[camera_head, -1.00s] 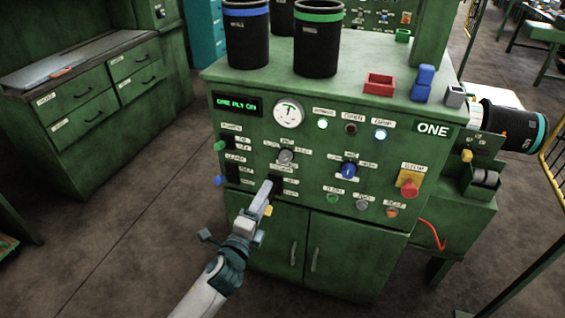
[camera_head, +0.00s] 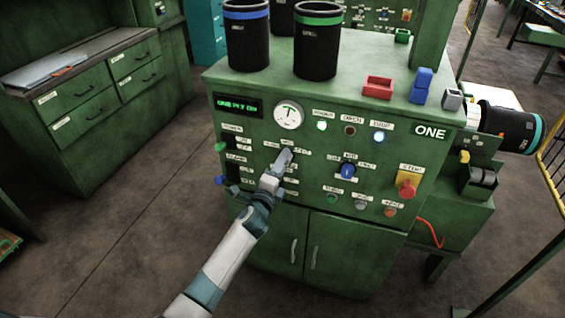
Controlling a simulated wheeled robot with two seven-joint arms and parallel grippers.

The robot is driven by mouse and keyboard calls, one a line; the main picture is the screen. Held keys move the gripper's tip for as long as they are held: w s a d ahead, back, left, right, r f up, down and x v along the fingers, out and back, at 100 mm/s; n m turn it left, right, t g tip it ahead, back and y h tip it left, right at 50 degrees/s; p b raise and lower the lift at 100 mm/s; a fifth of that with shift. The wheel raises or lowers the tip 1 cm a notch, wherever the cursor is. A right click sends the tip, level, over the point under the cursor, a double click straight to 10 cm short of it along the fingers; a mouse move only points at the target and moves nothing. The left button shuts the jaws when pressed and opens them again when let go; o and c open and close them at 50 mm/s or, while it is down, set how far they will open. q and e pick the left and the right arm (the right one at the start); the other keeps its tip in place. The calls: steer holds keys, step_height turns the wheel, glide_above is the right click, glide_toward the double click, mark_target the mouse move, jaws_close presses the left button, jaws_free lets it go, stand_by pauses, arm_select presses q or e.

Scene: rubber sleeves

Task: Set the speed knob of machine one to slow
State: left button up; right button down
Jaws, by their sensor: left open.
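Machine one is a green cabinet (camera_head: 310,225) with a control panel and a white label "ONE" (camera_head: 431,131). My left gripper (camera_head: 284,158) is at the panel, its fingertips over the grey knob at the centre left. That knob is mostly hidden behind the fingers, so its setting cannot be read. Whether the fingers touch it cannot be told. The gripper is open. A blue knob (camera_head: 348,171) sits to the right of the gripper with small labels around it. My right gripper is out of view.
A round gauge (camera_head: 289,115) and a green display (camera_head: 238,105) are above the gripper. A red stop button (camera_head: 407,187) on yellow is at the right. Black sleeves (camera_head: 317,50) and a red tray (camera_head: 378,87) stand on top. Floor at the left is clear.

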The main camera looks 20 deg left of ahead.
arm_select(q)
steer(key=shift+w, duration=0.35)
steer(key=c, duration=1)
steer(key=shift+c, duration=0.2)
steer(key=shift+n, duration=0.4)
steer(key=n+p, duration=0.1)
steer(key=n, duration=1.8)
